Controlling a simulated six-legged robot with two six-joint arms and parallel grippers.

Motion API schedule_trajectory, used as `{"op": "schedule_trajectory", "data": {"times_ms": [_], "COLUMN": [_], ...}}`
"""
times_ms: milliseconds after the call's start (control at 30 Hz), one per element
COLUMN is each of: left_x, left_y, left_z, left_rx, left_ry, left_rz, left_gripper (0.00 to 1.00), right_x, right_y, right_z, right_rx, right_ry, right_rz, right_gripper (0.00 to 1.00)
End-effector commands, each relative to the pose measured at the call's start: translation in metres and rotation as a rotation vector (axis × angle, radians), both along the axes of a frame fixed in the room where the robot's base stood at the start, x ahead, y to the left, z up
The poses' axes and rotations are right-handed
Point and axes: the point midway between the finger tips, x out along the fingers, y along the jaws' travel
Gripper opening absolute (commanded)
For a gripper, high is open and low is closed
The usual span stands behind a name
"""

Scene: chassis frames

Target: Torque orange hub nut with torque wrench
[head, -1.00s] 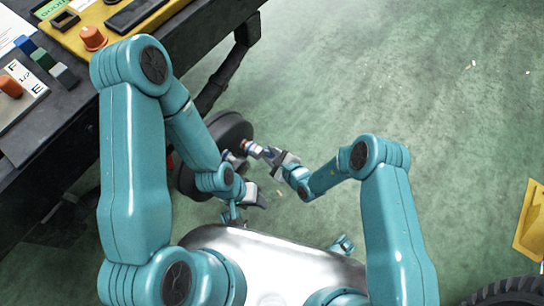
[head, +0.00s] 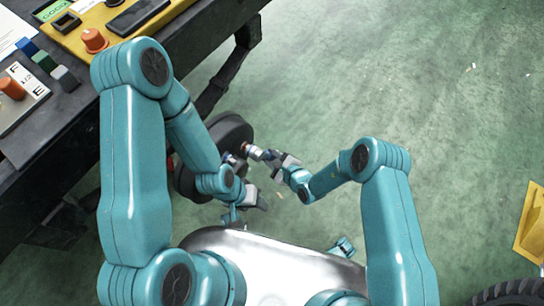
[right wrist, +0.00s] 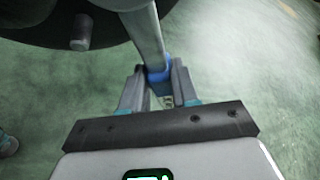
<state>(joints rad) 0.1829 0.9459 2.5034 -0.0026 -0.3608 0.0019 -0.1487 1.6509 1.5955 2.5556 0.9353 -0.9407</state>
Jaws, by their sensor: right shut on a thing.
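My right gripper (head: 270,156) is shut on the torque wrench (right wrist: 142,30), a grey metal shaft with a blue band between the fingers (right wrist: 158,88) in the right wrist view. In the head view, a small orange-brown piece (head: 247,148) shows at the wrench's far end. I cannot tell whether it is the hub nut or part of the wrench. The tip is close beside the dark round wheel hub (head: 233,128); contact is unclear. My left gripper (head: 262,202) is low beside the hub, partly hidden by its arm; its jaw opening is unclear.
A dark disc with a grey stud (right wrist: 82,32) fills the upper left of the right wrist view. A dark workbench (head: 75,110) with orange knobs stands at left. A yellow panel (head: 531,225) and a black tyre (head: 508,292) are at right. The green floor between is open.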

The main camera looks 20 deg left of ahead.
Motion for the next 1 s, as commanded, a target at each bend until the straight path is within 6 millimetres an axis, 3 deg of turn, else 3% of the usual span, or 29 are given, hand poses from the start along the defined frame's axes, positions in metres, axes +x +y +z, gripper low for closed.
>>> {"op": "schedule_trajectory", "data": {"times_ms": [1000], "left_x": [-0.0001], "left_y": [-0.0001], "left_z": [0.0001], "left_rx": [0.0], "left_ry": [0.0], "left_rz": [0.0], "left_gripper": [0.54], "right_x": [0.0036], "right_y": [0.0074], "right_z": [0.0013], "right_rx": [0.002], "right_ry": [-0.004], "right_rz": [0.0], "right_gripper": [0.0]}}
